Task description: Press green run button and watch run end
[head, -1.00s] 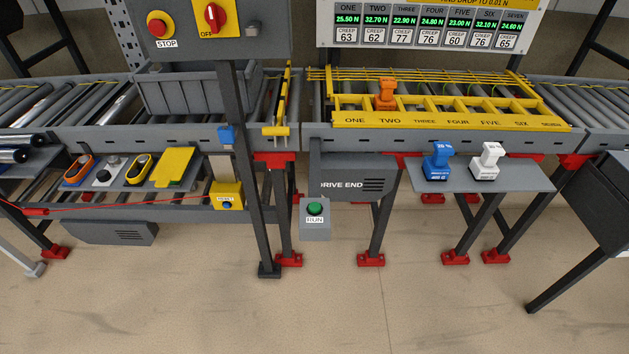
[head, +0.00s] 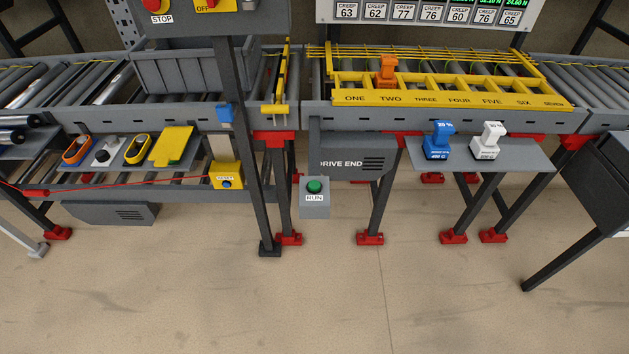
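The green run button (head: 314,187) sits on a small grey box (head: 315,209) labelled RUN, below the conveyor near the DRIVE END housing (head: 350,162). Nothing touches the button. An orange weight (head: 387,69) stands in the lane marked TWO of the yellow lane frame (head: 420,97) on the conveyor. My gripper is not in view.
A blue weight (head: 438,141) and a white weight (head: 488,141) stand on a grey shelf (head: 520,157). A yellow RESET box (head: 227,176), a dark post (head: 245,150) and a red cord (head: 90,184) are left of the button. A red stop button (head: 152,4) is at the top left. The floor in front is clear.

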